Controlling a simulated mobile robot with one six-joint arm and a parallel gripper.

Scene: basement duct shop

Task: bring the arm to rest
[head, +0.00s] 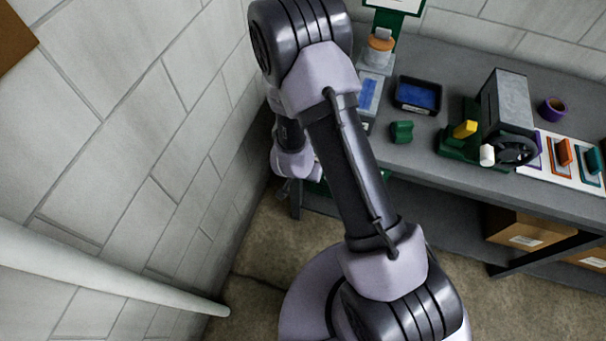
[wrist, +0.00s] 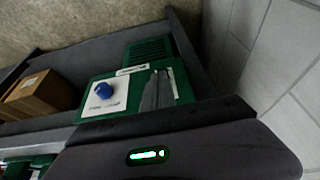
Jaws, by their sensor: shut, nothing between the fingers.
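My arm crosses the middle of the head view, bent, with its wrist hanging at the left end of the workbench (head: 455,178). My gripper (wrist: 160,74) shows in the wrist view as two grey fingers close together, shut with nothing between them. Behind the fingers in that view is a green unit (wrist: 112,72) with a white plate and a blue knob (wrist: 104,90). In the head view the gripper is mostly hidden by the arm and too small to make out.
On the bench are a black tray with blue content (head: 417,95), a green block (head: 402,132), a grey machine with a handwheel (head: 507,105), and a purple ring (head: 551,109). A block wall (head: 130,130) and white pipe (head: 110,275) are at left. A box (head: 525,230) sits below.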

